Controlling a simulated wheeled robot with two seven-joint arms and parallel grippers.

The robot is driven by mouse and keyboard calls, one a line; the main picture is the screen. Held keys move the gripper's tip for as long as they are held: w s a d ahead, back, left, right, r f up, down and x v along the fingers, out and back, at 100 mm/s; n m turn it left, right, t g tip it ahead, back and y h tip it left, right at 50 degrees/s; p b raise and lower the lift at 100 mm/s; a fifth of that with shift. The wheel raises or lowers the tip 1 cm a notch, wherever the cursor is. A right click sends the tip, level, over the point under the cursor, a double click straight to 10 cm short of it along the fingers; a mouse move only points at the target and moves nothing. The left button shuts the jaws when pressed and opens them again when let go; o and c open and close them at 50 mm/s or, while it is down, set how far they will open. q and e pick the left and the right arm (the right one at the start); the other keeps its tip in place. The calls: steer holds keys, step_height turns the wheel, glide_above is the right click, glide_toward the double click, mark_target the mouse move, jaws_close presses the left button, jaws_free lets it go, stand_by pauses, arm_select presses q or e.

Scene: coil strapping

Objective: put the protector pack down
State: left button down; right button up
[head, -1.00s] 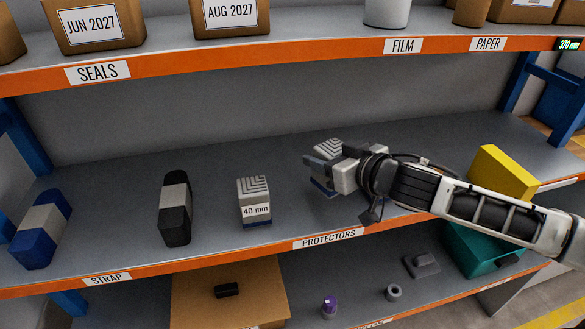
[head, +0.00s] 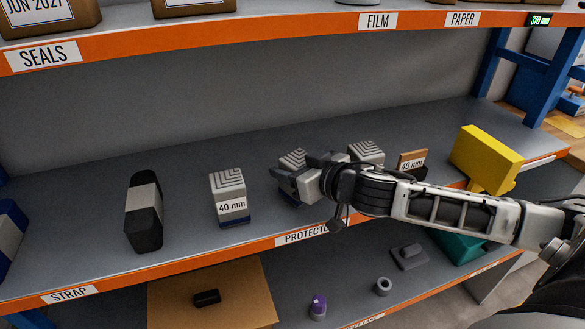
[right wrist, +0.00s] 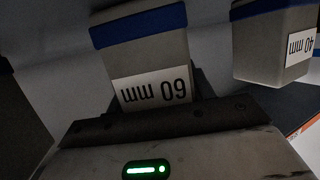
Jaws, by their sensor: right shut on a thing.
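The held protector pack (head: 293,159) is grey with a ridged top and a blue base. In the right wrist view the pack (right wrist: 145,60) appears upside down with a "60 mm" label. My right gripper (head: 290,177) is shut on it, over the middle shelf board behind the PROTECTORS label (head: 307,232). The gripper hides much of the pack, and I cannot tell whether its base touches the board. A similar "40 mm" pack (head: 229,197) stands upright to its left, apart from it. My left gripper is not in view.
Another ridged pack (head: 366,152) and a brown pack (head: 412,160) stand behind my right arm. A yellow object (head: 486,158) is at the right. The board behind the packs is clear.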

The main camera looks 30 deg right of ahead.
steer(key=shift+f, duration=0.15)
steer(key=o, duration=1.1)
steer(key=shift+r, duration=0.2)
steer(key=shift+s+d, duration=0.15)
steer(key=shift+s, duration=0.4)
steer(key=p+v, duration=0.2)
steer(key=v, duration=0.9)
steer(key=shift+w+r, duration=0.1)
steer(key=shift+r, duration=0.05)
